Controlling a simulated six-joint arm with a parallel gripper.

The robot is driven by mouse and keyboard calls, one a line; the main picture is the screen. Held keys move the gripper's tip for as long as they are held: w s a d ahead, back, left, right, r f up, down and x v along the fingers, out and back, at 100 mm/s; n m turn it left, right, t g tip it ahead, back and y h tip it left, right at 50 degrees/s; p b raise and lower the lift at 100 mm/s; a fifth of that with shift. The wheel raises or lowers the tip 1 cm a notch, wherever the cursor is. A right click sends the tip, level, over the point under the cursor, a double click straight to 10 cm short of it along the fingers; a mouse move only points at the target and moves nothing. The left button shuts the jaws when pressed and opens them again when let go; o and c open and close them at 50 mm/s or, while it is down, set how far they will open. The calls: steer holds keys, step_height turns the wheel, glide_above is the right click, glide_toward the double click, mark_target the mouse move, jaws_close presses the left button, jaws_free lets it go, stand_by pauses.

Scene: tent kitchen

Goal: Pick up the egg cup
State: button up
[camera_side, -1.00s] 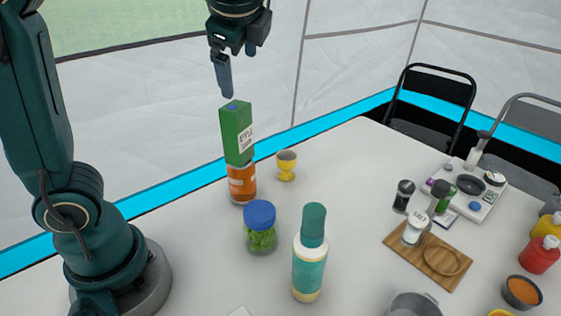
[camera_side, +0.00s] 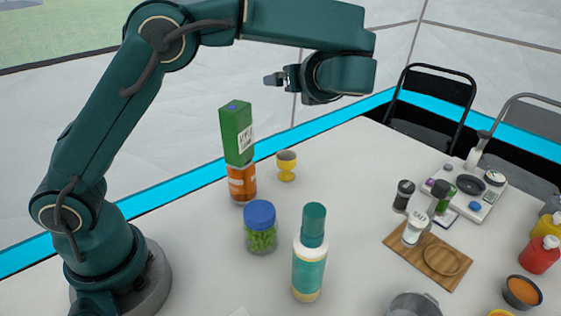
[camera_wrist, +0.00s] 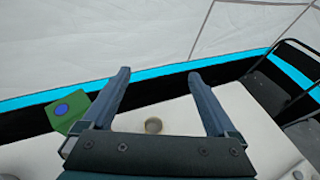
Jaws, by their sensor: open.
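The egg cup (camera_side: 286,166) is yellow with a grey-brown top. It stands upright on the white table, just right of an orange can. In the wrist view the egg cup (camera_wrist: 153,126) shows low between my two fingers, farther off than they are. My gripper (camera_side: 272,79) is above the table, higher than the egg cup, and turned sideways to the left in the side view. In the wrist view my gripper (camera_wrist: 158,84) has its fingers wide apart with nothing between the tips. It does not touch the egg cup.
A green carton (camera_side: 237,133) stands on the orange can (camera_side: 242,184), close left of the egg cup. A blue-lidded jar (camera_side: 260,228) and a teal-capped bottle (camera_side: 309,255) stand nearer the camera. The table right of the egg cup is clear up to the wooden board (camera_side: 399,241).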

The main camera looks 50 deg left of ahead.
mark_target(290, 164)
step_height(290, 164, down, 16)
steer(key=shift+f, duration=0.25)
step_height(290, 164, down, 3)
steer(key=shift+f, duration=0.1)
steer(key=shift+x, duration=1.45)
steer(key=shift+c, duration=0.3)
steer(key=c, duration=1.4)
